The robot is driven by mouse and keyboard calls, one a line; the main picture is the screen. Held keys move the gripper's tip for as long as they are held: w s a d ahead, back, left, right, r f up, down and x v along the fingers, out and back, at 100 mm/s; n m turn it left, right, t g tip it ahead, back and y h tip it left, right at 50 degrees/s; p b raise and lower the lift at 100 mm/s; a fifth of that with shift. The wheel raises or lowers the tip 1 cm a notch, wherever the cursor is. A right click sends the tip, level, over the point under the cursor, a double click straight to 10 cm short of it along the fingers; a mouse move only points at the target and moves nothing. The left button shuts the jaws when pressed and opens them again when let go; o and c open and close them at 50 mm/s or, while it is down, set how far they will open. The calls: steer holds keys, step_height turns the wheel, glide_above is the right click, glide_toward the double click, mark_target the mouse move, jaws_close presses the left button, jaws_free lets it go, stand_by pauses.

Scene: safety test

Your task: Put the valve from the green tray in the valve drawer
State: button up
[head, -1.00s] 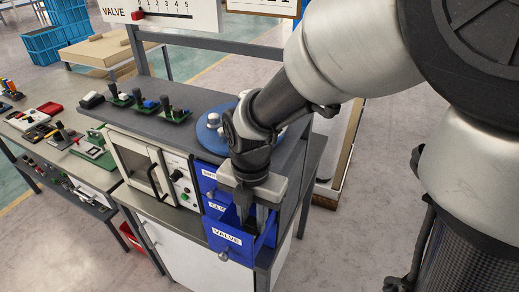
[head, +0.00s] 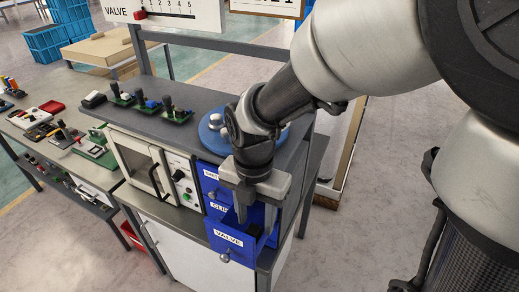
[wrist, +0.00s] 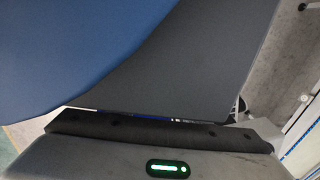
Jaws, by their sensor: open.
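The valve drawer (head: 229,241) is the blue drawer labelled VALVE, lowest in the stack, and it is pulled out. My gripper (head: 256,217) is open, pointing down over the drawer, with its fingertips at or just inside its opening. A small dark shape shows in the drawer between the fingers; I cannot tell whether it is the valve. Several small green trays (head: 179,117) with dark parts on them stand in a row on the grey upper shelf. A larger green tray-like fixture (head: 97,150) is on the left bench. The wrist view does not show the fingertips or the drawer inside.
Two more blue drawers (head: 208,172) sit closed above the valve drawer. A round blue plate (head: 212,140) with pale parts is on the shelf beside my arm. A white oven-like box (head: 136,163) stands left of the drawers. A grey post rises close right of my gripper.

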mark_target(255, 228)
step_height(255, 228, up, 11)
steer(key=p, duration=0.1)
steer(key=shift+a, duration=0.15)
